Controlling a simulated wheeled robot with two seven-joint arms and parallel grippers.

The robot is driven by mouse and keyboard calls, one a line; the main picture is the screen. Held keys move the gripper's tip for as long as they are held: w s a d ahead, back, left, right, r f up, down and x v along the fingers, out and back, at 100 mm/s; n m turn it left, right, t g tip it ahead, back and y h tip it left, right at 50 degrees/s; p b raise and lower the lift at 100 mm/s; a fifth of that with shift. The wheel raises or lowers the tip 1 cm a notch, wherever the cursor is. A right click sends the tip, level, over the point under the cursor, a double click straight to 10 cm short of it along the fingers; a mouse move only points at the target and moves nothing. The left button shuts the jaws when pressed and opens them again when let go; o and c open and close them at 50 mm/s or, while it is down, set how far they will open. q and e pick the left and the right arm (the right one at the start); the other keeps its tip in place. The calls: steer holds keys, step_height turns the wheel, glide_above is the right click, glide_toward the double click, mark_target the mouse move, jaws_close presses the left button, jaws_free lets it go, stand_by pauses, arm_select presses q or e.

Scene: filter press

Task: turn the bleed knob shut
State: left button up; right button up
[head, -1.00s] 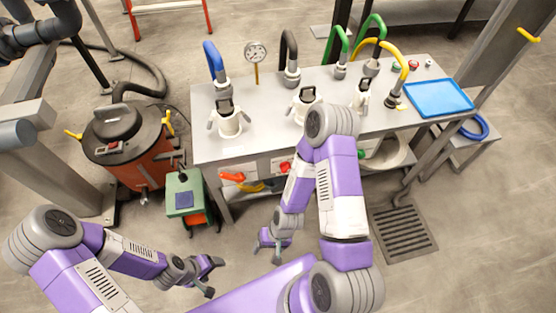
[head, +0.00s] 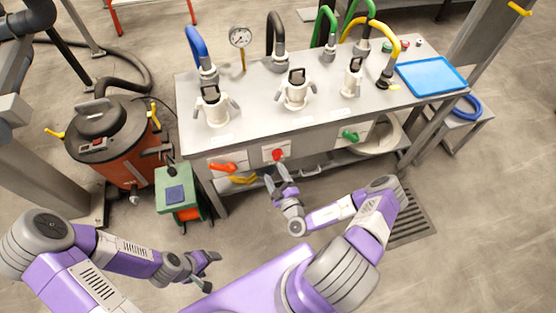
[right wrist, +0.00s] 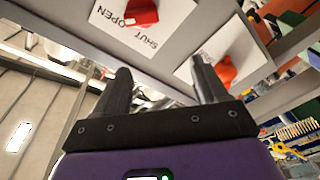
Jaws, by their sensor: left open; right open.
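A red knob (head: 278,154) sits on a white plate on the bench's front face. In the right wrist view the red knob (right wrist: 142,12) is cut by the top edge, beside upside-down OPEN and SHUT labels. No label naming it as the bleed knob is readable. My right gripper (head: 277,178) is open and empty just below the red knob in the picture; its fingers (right wrist: 160,68) point toward the panel, apart from the knob. My left gripper (head: 212,272) is open and empty, low over the floor at the left.
An orange-red lever (head: 222,167) is left of the red knob, a green handle (head: 350,135) right of it. White pots, hoses and a blue tray (head: 432,77) stand on the bench (head: 330,115). A green box (head: 176,193) and an orange drum (head: 112,150) stand left.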

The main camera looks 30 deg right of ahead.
mark_target(278, 158)
steer(key=w+d, duration=0.1)
steer(key=w, duration=0.1)
steer(key=w+d+m+h+b, duration=0.1)
steer(key=w+d, duration=0.1)
steer(key=w+d+f+m+h+b, duration=0.1)
steer(key=w, duration=0.1)
steer(key=shift+w+d+f+g, duration=0.1)
steer(key=shift+w+d+g, duration=0.3)
steer(key=c, duration=1)
